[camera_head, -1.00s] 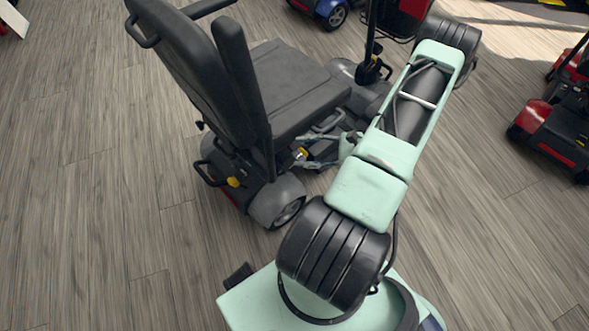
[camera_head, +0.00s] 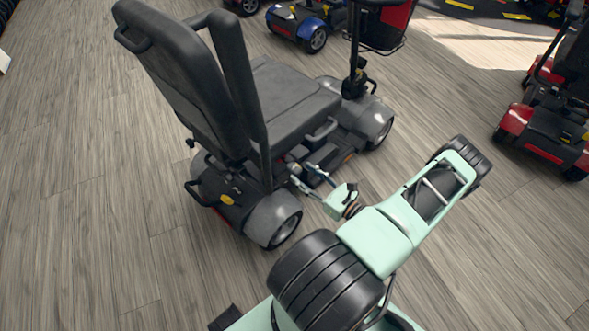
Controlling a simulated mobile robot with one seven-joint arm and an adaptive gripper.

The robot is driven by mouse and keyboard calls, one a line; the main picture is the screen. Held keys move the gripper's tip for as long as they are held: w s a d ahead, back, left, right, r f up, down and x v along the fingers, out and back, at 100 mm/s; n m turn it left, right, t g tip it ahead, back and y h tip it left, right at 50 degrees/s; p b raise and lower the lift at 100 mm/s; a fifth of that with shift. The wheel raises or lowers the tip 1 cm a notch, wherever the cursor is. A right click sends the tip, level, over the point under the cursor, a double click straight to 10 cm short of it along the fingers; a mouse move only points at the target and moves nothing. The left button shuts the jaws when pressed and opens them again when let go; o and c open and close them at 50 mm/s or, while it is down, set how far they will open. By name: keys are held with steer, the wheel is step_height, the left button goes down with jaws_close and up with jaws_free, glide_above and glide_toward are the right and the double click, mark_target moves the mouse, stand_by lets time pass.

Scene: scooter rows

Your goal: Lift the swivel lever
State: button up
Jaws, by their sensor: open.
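A mobility scooter with a dark grey seat (camera_head: 283,100) stands left of my arm, its side toward me. A grey, handle-like part (camera_head: 321,131) sticks out at the seat's lower side edge; I cannot tell whether this is the swivel lever. My gripper (camera_head: 303,173) is open beside the seat base, just below the seat edge and above the near rear wheel (camera_head: 274,220). No object shows clearly between its fingers. The fingertips lie against dark parts under the seat, so contact cannot be told. My gripper hides part of that area.
A raised armrest (camera_head: 241,90) stands along the backrest (camera_head: 180,75). The tiller (camera_head: 354,60) rises at the scooter's front. A blue scooter (camera_head: 305,25) is behind, a red scooter (camera_head: 550,130) at right. Wooden floor is clear at left and lower right.

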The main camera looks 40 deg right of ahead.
mark_target(296, 169)
steer(key=w, duration=0.4)
steer(key=shift+w+a+b, duration=0.3)
steer(key=shift+w+a, duration=0.05)
steer(key=shift+w, duration=0.05)
jaws_close()
